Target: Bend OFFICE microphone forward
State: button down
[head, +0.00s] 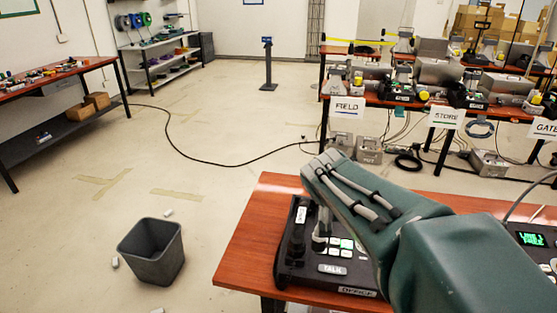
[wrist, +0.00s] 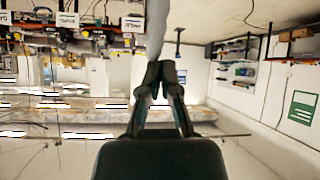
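The OFFICE phone console (head: 355,291) is black and sits on the near wooden table in the head view. It has pale keys and a TALK label. A grey upright stem (head: 321,226) rises from its keypad side, probably the microphone; its top is hidden behind my green arm. In the wrist view, which looks upside down, my gripper (wrist: 160,66) has its dark fingertips close together and looks shut. A blurred grey stem (wrist: 157,32) runs up from the tips; I cannot tell whether they touch it. My gripper is not clear in the head view.
The near table's (head: 250,245) front-left surface is bare. A device with a green-lit display (head: 530,238) stands at right. A grey bin (head: 152,252) is on the floor at left.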

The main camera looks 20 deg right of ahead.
jog(key=shift+s+a+f+g, duration=0.15)
jog(key=shift+s+f+g, duration=0.2)
jog(key=shift+f, duration=0.4)
notch_tip(320, 180, up, 4)
jog(key=w, duration=0.3)
jog(key=s+a+r, duration=0.4)
jog(key=s, duration=0.4)
jog(key=shift+a, duration=0.15)
